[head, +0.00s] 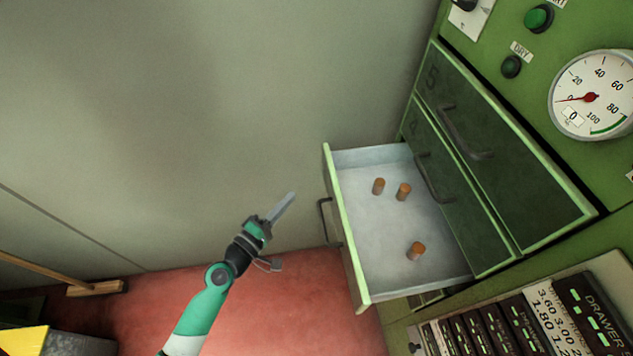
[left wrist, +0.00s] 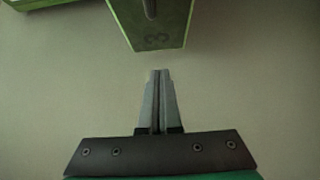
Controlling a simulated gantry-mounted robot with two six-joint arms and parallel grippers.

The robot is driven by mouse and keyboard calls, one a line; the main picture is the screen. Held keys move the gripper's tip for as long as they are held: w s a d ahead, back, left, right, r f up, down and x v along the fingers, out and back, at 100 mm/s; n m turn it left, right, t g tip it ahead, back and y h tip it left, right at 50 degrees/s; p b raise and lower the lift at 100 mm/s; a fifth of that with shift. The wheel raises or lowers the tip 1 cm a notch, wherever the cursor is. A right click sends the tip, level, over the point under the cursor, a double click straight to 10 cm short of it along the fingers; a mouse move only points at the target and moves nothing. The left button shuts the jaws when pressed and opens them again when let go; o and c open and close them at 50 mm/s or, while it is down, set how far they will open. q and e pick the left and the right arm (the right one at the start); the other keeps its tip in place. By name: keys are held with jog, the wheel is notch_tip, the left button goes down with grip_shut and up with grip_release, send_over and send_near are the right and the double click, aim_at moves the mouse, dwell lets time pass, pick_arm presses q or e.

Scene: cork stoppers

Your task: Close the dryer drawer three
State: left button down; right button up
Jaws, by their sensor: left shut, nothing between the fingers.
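A dryer drawer (head: 348,235) with a green front and pale interior stands pulled out of the green cabinet in the head view. Three cork stoppers (head: 403,191) stand in it. Its dark handle (head: 325,221) is on the left-facing front. In the left wrist view, the drawer front (left wrist: 155,35) at the top bears a 3 and part of a handle. My left gripper (head: 291,195) is shut and empty, to the left of the drawer front and apart from it. Its closed fingers (left wrist: 161,73) also show in the left wrist view. My right gripper is not in view.
Shut drawers (head: 510,150) with handles sit above the open one. A gauge (head: 590,95) and buttons are on the cabinet's upper panel. A labelled panel (head: 590,310) is at lower right. A wooden-handled broom (head: 95,288) lies at lower left. Red floor beside the drawer is clear.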

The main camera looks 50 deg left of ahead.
aim_at(326, 173)
pick_arm(q)
jog(key=w, duration=0.9)
jog(key=shift+d+r+p, duration=0.1)
jog(key=shift+d+p, duration=0.25)
jog(key=shift+p, duration=0.05)
jog(key=shift+w+d, duration=0.15)
jog(key=shift+w, duration=0.1)
jog(key=shift+w, duration=0.1)
